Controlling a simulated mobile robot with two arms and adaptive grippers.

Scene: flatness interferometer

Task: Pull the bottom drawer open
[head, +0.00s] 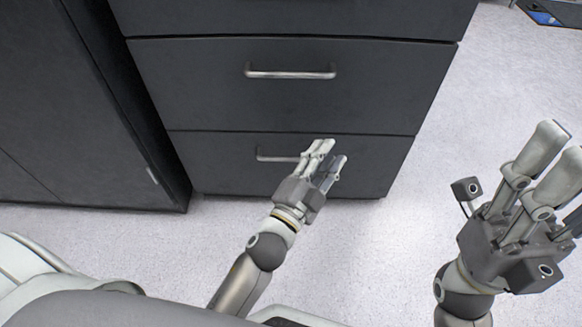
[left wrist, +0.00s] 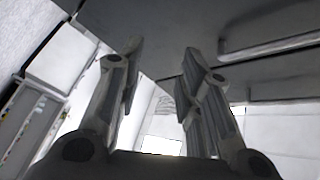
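The bottom drawer (head: 220,172) is the lowest dark grey front of the cabinet in the head view and looks shut, flush with the fronts above. Its silver bar handle (head: 275,157) shows at the left; its right part is hidden behind my left gripper (head: 331,151). That gripper is at the handle's right part; I cannot tell whether it touches. The left wrist view shows its fingers (left wrist: 160,65) apart with nothing held between them, and a bar handle (left wrist: 270,47) to their right. My right gripper (head: 560,150) is open and empty at the right, away from the cabinet.
The drawer above (head: 290,105) has a similar silver handle (head: 290,74) and looks shut. A dark cabinet (head: 75,130) stands close on the left. The pale floor (head: 385,235) in front of the drawers is clear.

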